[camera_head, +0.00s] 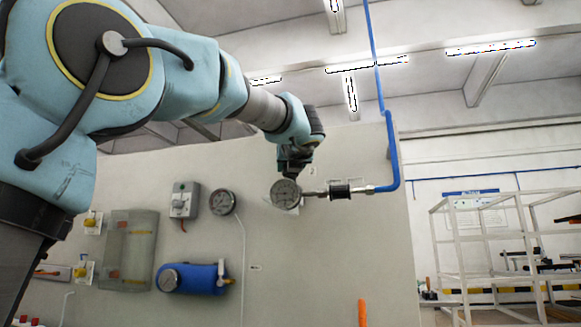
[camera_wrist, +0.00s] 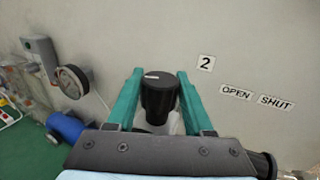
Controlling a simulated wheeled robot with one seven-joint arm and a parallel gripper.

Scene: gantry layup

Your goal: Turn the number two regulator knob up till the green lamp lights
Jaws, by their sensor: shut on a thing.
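The regulator knob (camera_wrist: 158,97) is black and round, with a small white mark on its top. A label reading "2" (camera_wrist: 205,63) is on the wall panel to its right. In the wrist view the two teal fingers of my gripper (camera_wrist: 159,75) stand on either side of the knob, shut on it. In the head view my gripper (camera_head: 295,163) is just above a round gauge (camera_head: 285,194) at the panel, and hides the knob. I cannot make out a green lamp in either view.
"OPEN" (camera_wrist: 236,92) and "SHUT" (camera_wrist: 275,102) labels are right of the knob. A blue pipe (camera_head: 391,150) joins a black inline fitting (camera_head: 340,191). Another gauge (camera_head: 222,202), a grey switch box (camera_head: 184,199) and a blue cylinder (camera_head: 195,278) are on the panel at left.

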